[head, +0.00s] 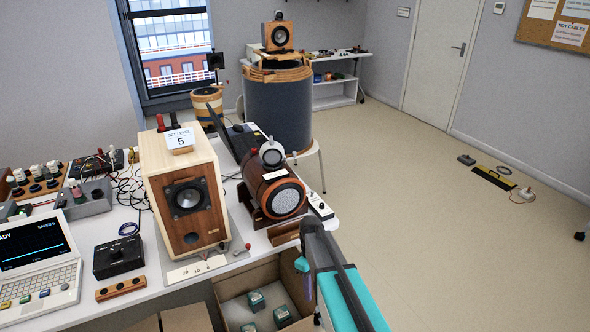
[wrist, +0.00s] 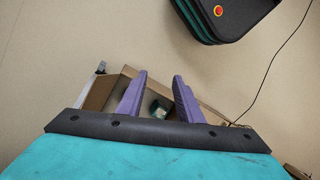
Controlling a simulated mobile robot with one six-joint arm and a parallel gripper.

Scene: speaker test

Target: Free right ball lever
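A small red ball on a short rod (head: 247,246) sits at the lower right of the pale wooden speaker (head: 161,165), near the table's front edge. It looks like a ball lever. Another small red ball (head: 254,152) shows at the top left of the brown cylindrical speaker (head: 262,190); I cannot tell if it is a lever. My gripper (wrist: 159,75) is open and empty in the wrist view, with two purple fingers apart above a cardboard box. In the head view it is low, right of and apart from the first red ball, and partly hidden by my arm.
An open cardboard box (head: 225,292) with several small teal boxes stands on the floor below the table edge. The white table (head: 130,268) also holds a laptop (head: 38,258), a black control box (head: 118,257) and cables. The floor (head: 450,240) at right is mostly clear.

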